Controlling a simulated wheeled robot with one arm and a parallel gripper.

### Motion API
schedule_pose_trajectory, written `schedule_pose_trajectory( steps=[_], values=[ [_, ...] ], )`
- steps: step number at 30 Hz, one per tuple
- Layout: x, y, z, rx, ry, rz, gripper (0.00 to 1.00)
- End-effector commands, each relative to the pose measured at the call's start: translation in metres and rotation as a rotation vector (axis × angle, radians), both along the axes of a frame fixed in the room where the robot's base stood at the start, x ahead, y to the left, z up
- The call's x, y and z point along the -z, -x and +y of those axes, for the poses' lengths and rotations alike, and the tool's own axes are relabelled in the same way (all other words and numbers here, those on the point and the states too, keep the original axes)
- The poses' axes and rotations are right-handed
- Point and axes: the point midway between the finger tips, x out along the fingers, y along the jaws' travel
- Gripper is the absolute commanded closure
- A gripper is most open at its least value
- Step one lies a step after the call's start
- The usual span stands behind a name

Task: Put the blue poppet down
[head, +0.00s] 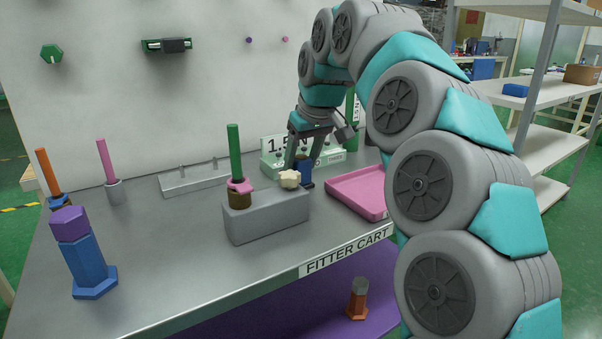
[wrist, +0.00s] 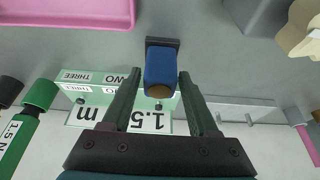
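The blue poppet (wrist: 160,65) has a blue body, a dark flat foot and a brown end facing the wrist camera. In the head view the blue poppet (head: 305,169) appears upright with its foot at the cart top, right of the grey block. My gripper (wrist: 159,78) is around its brown end, one finger on each side. A narrow gap seems to show between each finger and the poppet, so the gripper looks open. In the head view my gripper (head: 304,157) points down over it. Contact between foot and cart top (head: 200,265) is hard to judge.
A pink tray (head: 358,193) lies close to the right. The grey block (head: 266,215) holds a cream knob and a brown-and-pink piece with a green rod. A pale green labelled box (head: 272,162) stands behind. The cart's front left is mostly clear, beside a blue post with purple top (head: 85,255).

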Motion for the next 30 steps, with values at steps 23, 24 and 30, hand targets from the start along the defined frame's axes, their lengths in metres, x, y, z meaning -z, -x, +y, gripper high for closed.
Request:
schedule_pose_trajectory(
  steps=[23, 24, 30],
  values=[
    [0.0, 0.0002, 0.0, 0.0, 0.001, 0.001, 1.0],
    [0.0001, 0.0002, 0.0, 0.0, 0.001, 0.001, 1.0],
    [-0.0056, 0.0022, -0.0007, 0.0, 0.0, 0.0, 1.0]
  ],
)
